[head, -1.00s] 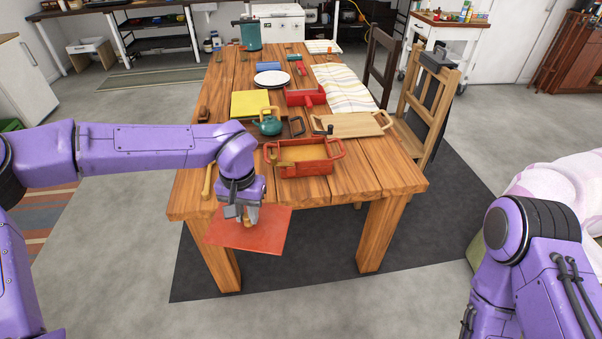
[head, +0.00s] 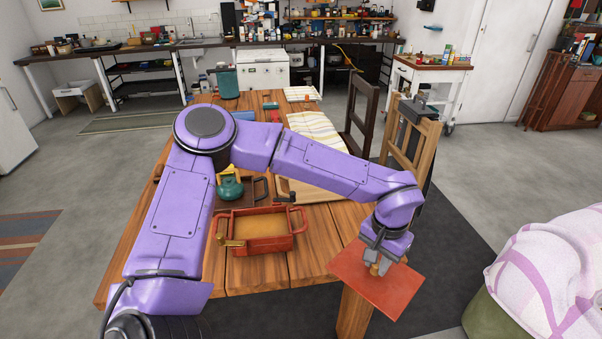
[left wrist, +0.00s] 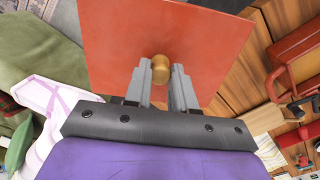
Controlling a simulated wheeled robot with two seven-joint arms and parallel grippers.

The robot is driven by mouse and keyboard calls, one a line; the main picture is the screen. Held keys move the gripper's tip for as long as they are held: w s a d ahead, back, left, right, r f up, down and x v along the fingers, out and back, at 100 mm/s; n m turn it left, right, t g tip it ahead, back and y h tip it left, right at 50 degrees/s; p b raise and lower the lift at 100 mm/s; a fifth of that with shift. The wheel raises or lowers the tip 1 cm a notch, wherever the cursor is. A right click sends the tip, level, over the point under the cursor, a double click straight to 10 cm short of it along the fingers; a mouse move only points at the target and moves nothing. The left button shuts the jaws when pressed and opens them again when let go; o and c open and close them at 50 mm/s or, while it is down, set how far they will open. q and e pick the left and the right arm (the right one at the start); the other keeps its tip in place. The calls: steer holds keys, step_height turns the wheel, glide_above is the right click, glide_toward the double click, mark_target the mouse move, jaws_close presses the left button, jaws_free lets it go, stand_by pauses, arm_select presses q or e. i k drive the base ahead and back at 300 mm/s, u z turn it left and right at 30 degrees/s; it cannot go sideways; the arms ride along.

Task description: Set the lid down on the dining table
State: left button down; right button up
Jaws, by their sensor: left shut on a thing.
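My left gripper (head: 380,264) is shut on the round brass knob of a flat, square red lid (head: 391,291). In the head view the lid hangs over the right front corner of the wooden dining table (head: 325,232). The left wrist view shows the lid (left wrist: 160,30) spread beyond the fingers, with the knob (left wrist: 160,68) between the fingertips (left wrist: 160,75). I cannot tell whether the lid touches the table. My right gripper is not in view.
A red open box (head: 262,243) with handles stands on the table left of the lid. A teal teapot (head: 229,188) and a striped cloth (head: 315,130) are behind it. Chairs (head: 408,150) stand along the right side. A draped seat (head: 550,260) is at right.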

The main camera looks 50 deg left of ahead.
mark_target(345, 233)
steer(key=z, duration=0.1)
steer(key=i, duration=0.8)
steer(key=u, duration=0.8)
steer(key=i, duration=0.6)
steer(key=u, duration=0.6)
